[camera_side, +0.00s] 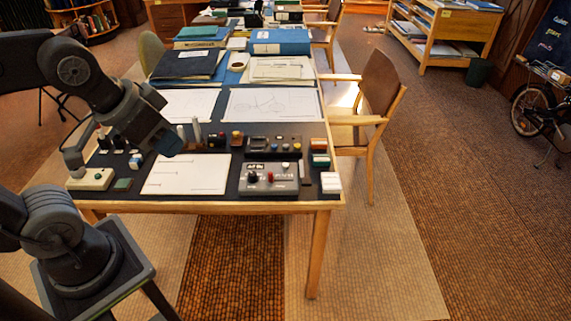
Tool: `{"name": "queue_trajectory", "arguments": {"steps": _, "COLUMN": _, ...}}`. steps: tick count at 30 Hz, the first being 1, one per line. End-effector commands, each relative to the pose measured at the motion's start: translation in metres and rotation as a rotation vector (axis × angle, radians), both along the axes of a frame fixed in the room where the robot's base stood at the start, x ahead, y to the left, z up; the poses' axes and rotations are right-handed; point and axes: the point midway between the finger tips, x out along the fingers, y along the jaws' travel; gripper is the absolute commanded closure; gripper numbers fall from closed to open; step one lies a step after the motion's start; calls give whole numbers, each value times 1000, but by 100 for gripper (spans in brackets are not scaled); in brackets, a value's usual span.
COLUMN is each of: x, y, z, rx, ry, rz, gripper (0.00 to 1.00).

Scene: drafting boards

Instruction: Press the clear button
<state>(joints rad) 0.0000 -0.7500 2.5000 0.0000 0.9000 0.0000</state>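A grey control box (270,179) lies at the front right of the table, with a white label, a red control (270,177) and several small buttons. A darker panel (273,146) with several small round buttons is just behind it. The lettering is too small to read, so I cannot tell which button is the clear one. My gripper (168,142) is over the left part of the table, behind the white sheet and well to the left of the grey box. Its fingers cannot be made out, and I cannot tell whether it is open or shut.
A white sheet (188,174) lies left of the grey box. A pale box (90,179) sits at the front left corner. Upright pale pieces (196,131) stand near my gripper. Drawings (273,104) and blue binders (279,42) lie farther back. A wooden chair (375,105) is at the right.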

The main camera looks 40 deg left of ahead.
Motion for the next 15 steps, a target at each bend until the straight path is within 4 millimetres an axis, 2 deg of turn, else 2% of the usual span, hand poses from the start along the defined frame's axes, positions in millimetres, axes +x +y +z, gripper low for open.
{"name": "queue_trajectory", "arguments": {"steps": 1, "x": 0, "y": 0, "z": 0, "rx": 0, "ry": 0, "rz": 0, "gripper": 77}}
{"name": "queue_trajectory", "arguments": {"steps": 8, "x": 0, "y": 0, "z": 0, "rx": 0, "ry": 0, "rz": 0, "gripper": 99}}
{"name": "queue_trajectory", "arguments": {"steps": 15, "x": 0, "y": 0, "z": 0, "rx": 0, "ry": 0, "rz": 0, "gripper": 100}}
